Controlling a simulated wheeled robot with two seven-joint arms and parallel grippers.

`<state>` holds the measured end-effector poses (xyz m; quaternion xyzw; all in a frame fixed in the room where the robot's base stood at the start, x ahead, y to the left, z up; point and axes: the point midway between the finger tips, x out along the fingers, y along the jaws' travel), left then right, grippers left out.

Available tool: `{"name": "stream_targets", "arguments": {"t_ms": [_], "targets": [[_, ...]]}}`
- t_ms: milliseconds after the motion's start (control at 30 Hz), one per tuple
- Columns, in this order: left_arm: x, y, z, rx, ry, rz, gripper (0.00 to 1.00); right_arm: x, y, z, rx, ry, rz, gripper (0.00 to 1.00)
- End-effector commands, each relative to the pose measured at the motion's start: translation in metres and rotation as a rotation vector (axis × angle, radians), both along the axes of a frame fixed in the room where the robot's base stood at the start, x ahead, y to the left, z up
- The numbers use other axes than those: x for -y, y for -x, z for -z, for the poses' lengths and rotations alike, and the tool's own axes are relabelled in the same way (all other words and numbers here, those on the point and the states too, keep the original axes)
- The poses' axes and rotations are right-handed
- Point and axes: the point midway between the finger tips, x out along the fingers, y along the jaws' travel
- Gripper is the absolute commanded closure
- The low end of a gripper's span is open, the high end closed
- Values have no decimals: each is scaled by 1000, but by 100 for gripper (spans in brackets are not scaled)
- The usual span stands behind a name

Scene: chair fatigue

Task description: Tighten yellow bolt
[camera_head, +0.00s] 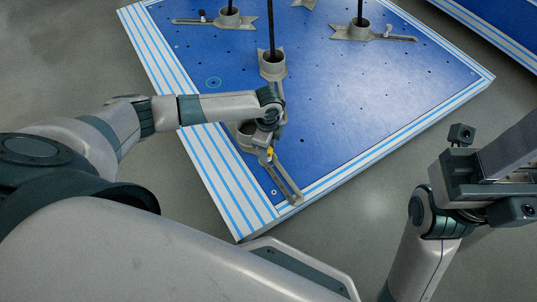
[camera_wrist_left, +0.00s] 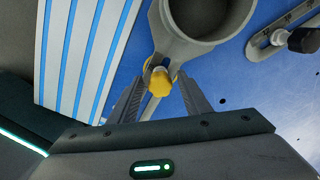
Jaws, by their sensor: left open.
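The yellow bolt (camera_wrist_left: 159,80) sits at the base of a grey cup-shaped clamp (camera_wrist_left: 210,42) in the left wrist view. It also shows as a small yellow spot in the head view (camera_head: 270,151). My left gripper (camera_wrist_left: 160,92) is open, with one finger on each side of the bolt and the fingertips close to it. I cannot tell whether the fingers touch the bolt. In the head view my left wrist hides part of the clamp. My right arm (camera_head: 485,190) is at the right, away from the platform, and its fingertips are not clearly visible.
The clamp's slotted bar (camera_head: 287,180) lies on the blue platform (camera_head: 340,110), which has a white-and-blue striped edge (camera_head: 215,185). Other clamps with black rods (camera_head: 272,62) stand farther back. A black knob on a slotted bar (camera_wrist_left: 303,40) is at the wrist view's right.

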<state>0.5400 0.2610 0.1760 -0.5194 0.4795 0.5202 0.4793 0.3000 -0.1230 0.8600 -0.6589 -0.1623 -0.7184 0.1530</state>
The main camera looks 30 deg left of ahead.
Motion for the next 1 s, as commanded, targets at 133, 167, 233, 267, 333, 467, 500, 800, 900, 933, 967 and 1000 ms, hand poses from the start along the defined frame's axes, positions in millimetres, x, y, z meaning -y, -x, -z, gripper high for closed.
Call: {"name": "stream_targets", "arguments": {"t_ms": [133,167,233,267,333,467,500,800,900,933,967,1000], "targets": [[0,0,5,0,1,1,56,-1,0,0,1,1,-2,55],[0,0,5,0,1,1,56,-1,0,0,1,1,-2,55],[0,0,6,0,1,1,56,-1,0,0,1,1,-2,55],[0,0,6,0,1,1,56,-1,0,0,1,1,-2,55],[0,0,6,0,1,1,56,-1,0,0,0,1,-2,55],[0,0,6,0,1,1,56,-1,0,0,2,0,-2,55],[0,0,5,0,1,0,56,0,0,-1,4,-2,-2,55],[1,0,3,0,2,-65,56,0,0,-14,3,-1,-1,55],[0,0,3,-1,1,-104,56,0,0,-20,3,-1,-1,55],[0,0,3,-1,0,-115,56,0,0,-22,3,-1,-1,55],[0,0,2,-1,1,-126,56,0,0,-23,3,-1,-1,55],[1,0,2,-1,1,-143,56,0,0,-26,2,-1,-1,55]]}}
